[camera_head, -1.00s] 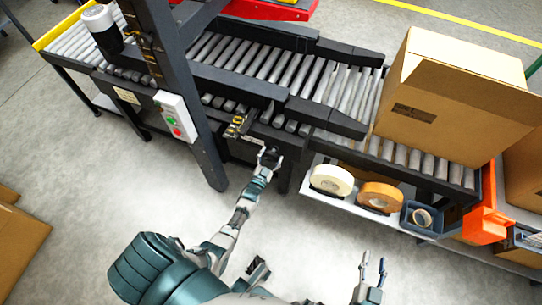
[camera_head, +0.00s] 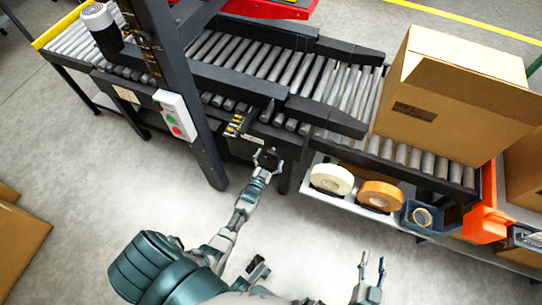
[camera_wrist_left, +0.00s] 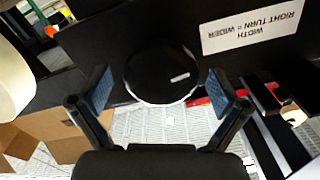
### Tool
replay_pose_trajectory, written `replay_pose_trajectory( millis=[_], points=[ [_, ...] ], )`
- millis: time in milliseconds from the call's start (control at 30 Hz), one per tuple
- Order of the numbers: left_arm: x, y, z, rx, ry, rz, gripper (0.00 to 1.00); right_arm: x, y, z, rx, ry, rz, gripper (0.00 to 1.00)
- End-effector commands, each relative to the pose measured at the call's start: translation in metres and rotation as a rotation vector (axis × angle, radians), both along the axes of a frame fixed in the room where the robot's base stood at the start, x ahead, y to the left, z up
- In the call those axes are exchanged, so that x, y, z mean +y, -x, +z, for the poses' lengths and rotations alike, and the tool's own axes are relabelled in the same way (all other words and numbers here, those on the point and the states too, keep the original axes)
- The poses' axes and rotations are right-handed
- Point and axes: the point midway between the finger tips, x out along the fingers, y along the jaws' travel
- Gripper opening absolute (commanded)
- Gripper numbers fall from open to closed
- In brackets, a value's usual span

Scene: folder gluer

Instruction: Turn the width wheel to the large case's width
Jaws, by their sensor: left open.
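The width wheel (camera_wrist_left: 162,76) is a round black disc with a light mark on its face. In the left wrist view it sits between the two spread fingers of my left gripper (camera_wrist_left: 158,92), with a gap on each side. In the head view the wheel (camera_head: 266,156) is on the conveyor's front side, at the tips of my left gripper (camera_head: 266,168). A label reading "WIDTH RIGHT TURN = WIDER" (camera_wrist_left: 252,27) shows upside down beside the wheel. The large case (camera_head: 450,95) stands on the rollers at right. My right gripper (camera_head: 371,270) is at the bottom, its fingers apart and empty.
A dark post with a button box (camera_head: 175,115) rises left of the wheel. A shelf (camera_head: 318,181) with a white tape roll (camera_head: 331,179), an orange roll (camera_head: 380,196) and a blue bin (camera_head: 421,218) lies right. The floor in front is clear.

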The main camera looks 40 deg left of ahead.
Motion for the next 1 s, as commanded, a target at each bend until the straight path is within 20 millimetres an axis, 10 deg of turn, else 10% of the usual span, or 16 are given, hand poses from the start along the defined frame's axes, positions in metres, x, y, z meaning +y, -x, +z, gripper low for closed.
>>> replay_pose_trajectory(
  millis=[500,1000],
  points=[
    [-0.024,0.098,-0.003,0.007,0.003,0.000,0.99,0.000,-0.001,0.001,-0.002,-0.002,-0.001,0.40],
    [-0.024,0.107,-0.003,0.005,0.004,-0.003,0.99,0.000,-0.002,0.001,-0.007,-0.005,-0.002,0.40]
  ],
)
